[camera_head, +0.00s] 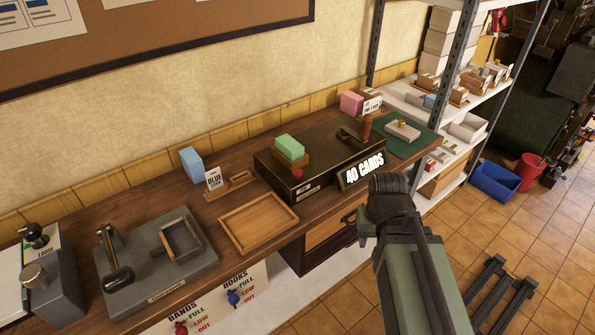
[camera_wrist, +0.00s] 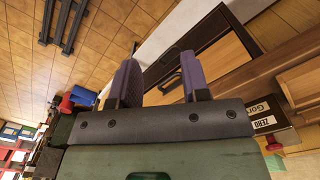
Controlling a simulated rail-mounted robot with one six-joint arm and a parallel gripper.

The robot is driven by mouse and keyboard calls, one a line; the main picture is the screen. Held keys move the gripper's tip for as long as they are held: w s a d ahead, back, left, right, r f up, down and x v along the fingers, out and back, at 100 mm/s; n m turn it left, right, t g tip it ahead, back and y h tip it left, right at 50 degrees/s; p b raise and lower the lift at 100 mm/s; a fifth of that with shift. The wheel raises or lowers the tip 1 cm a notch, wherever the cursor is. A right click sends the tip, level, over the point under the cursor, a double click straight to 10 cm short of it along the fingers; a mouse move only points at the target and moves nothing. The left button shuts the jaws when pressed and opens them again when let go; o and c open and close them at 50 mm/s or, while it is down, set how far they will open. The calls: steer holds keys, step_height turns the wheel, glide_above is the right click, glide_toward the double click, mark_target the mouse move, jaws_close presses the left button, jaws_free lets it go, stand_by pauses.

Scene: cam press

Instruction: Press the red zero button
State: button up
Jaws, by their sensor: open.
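The red zero button (camera_head: 297,173) is a small red knob on the dark counting machine (camera_head: 330,150), just in front of a wooden tray holding green cards (camera_head: 290,148). In the wrist view the red button (camera_wrist: 274,147) shows at the lower right, beside a ZERO label (camera_wrist: 270,122). The machine's display (camera_head: 363,170) reads 40 CARDS. My gripper (camera_wrist: 160,72) is open and empty, its two purple-grey fingers apart from the button.
A wooden tray (camera_head: 258,222), blue cards (camera_head: 192,161) and a press base (camera_head: 155,265) stand left along the bench. A stamp with wooden handle (camera_head: 364,125), pink block (camera_head: 351,103) and green mat (camera_head: 418,148) lie to the right. The tiled floor in front is partly free.

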jaws_close()
stand_by(1.5)
